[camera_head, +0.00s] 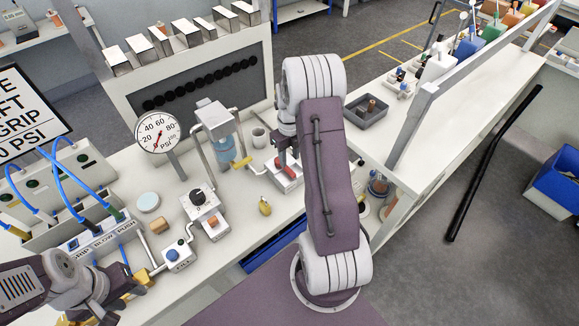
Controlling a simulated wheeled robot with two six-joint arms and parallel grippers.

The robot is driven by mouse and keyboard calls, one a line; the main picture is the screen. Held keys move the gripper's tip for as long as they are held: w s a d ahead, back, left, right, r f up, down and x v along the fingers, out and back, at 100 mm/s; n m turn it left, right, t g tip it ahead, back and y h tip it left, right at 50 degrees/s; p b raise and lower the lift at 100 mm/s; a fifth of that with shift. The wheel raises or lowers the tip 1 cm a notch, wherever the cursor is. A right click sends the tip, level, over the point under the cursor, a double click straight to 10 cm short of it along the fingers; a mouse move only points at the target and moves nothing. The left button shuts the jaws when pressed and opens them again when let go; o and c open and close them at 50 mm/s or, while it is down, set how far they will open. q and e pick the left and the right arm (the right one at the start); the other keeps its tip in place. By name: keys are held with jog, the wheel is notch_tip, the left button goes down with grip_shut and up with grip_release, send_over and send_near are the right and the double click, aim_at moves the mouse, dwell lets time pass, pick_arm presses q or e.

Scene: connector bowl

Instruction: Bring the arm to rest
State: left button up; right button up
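My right arm (322,170) stands upright in the middle of the view, bent over at its top. Its gripper (287,158) points down over a small white block with a red part (287,172) on the bench. The arm partly hides the fingers, and I cannot tell whether they touch the block or are open. My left arm (30,290) comes in low at the left. Its gripper (118,290) is at the front left of the bench, near the hose fittings, and its fingers are not clear.
A pressure gauge (157,132), a blue-liquid filter (222,142), a knob box (199,198) and a blue-button box (178,254) crowd the white bench (160,180). Blue hoses (68,180) arch at the left. A grey tray (368,120) sits on the right bench.

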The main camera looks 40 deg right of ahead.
notch_tip(320, 180, up, 3)
jog(key=shift+f, duration=0.1)
jog(key=shift+a, duration=0.15)
dwell(0.3)
jog(key=s+a+r+n+t+b, duration=0.1)
jog(key=s+a+r+n, duration=0.1)
jog(key=a+n, duration=0.45)
jog(key=s+a+r+n+b, duration=0.15)
jog(key=a+n, duration=0.25)
jog(key=a, duration=0.5)
jog(key=s+a+f+n, duration=0.1)
jog(key=s+n, duration=0.3)
jog(key=n, duration=0.8)
jog(key=s+a+f+n, duration=0.2)
jog(key=s+n, duration=0.3)
jog(key=n, duration=0.8)
jog(key=shift+s+a+f, duration=0.15)
jog(key=shift+s+a, duration=0.1)
jog(key=shift+s, duration=0.05)
